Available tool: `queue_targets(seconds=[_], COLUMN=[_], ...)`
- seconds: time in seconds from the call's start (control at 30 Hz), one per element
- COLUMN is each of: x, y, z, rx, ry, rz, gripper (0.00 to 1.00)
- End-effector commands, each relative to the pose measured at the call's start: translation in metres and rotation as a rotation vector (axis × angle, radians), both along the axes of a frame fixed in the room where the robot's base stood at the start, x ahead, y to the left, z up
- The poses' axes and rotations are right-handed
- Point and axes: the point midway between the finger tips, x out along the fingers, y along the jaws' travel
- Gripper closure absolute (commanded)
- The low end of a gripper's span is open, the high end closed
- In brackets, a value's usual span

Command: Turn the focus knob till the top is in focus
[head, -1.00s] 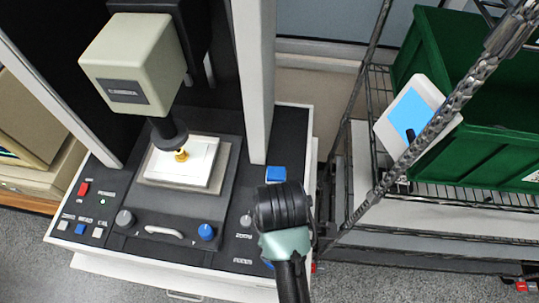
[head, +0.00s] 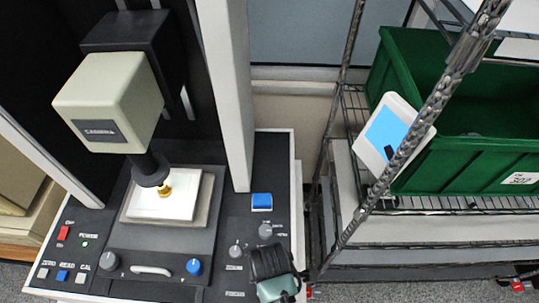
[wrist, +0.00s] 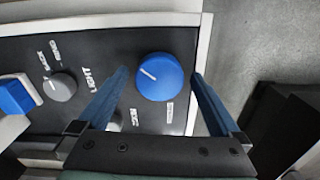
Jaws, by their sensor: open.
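A large blue knob (wrist: 160,77) with a white pointer line fills the middle of the wrist view. The line points toward the upper left. Small labels beside it are too blurred to read. My gripper (wrist: 160,75) is open, with one finger on each side of this knob; I cannot tell whether they touch it. In the head view my gripper (head: 274,274) is over the panel's front right, hiding that knob beside the FOCUS label. A brass part (head: 165,187) stands on a white plate (head: 160,205) under the microscope's objective (head: 149,171).
A small grey knob (wrist: 60,87) by the LIGHT label and a blue button (wrist: 15,95) are close by. Another grey knob (head: 236,252) is by ZOOM. A tablet with a blue screen (head: 387,130) and a green crate (head: 460,150) are on the wire rack at right.

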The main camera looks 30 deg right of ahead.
Motion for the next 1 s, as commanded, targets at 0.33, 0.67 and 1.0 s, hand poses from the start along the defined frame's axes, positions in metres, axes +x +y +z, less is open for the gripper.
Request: queue_targets(seconds=[0.33,0.67,1.0], x=[0.0004,0.0004,0.0002], y=[-0.0001,0.0000,-0.0001], z=[-0.0015,-0.0013,-0.0003], rx=[0.000,0.000,0.000], ry=[-0.001,-0.001,0.000], rz=[0.000,0.000,-0.028], gripper=[0.09,0.68,0.82])
